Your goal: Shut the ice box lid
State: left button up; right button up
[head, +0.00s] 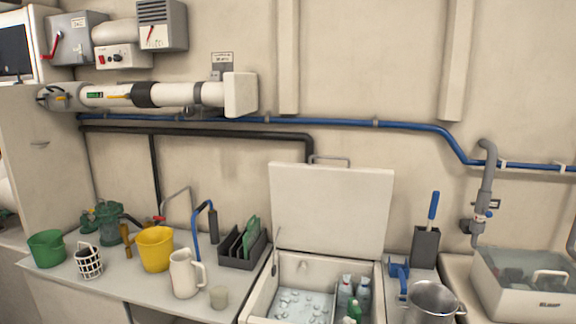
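The ice box (258,300) stands at the bottom centre of the head view. Its white lid (332,208) is open and stands upright at the back, leaning near the wall. A grey handle (330,160) is on the lid's top edge. Inside, ice (297,304) lies in the left part. Several bottles (363,290) stand in the right part, some with green. The front of the box is cut off by the frame edge. Neither of my grippers is in view.
Right of the box: steel pot (432,302), blue-handled brush holder (426,247), clear-lidded bin (524,280). A blue pipe (400,125) runs along the wall above the lid.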

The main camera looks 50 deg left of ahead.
aim_at(326, 210)
jog(key=u, duration=1.4)
jog(key=i+l+u, duration=0.35)
jog(key=k+j, duration=0.05)
jog(key=j, duration=0.05)
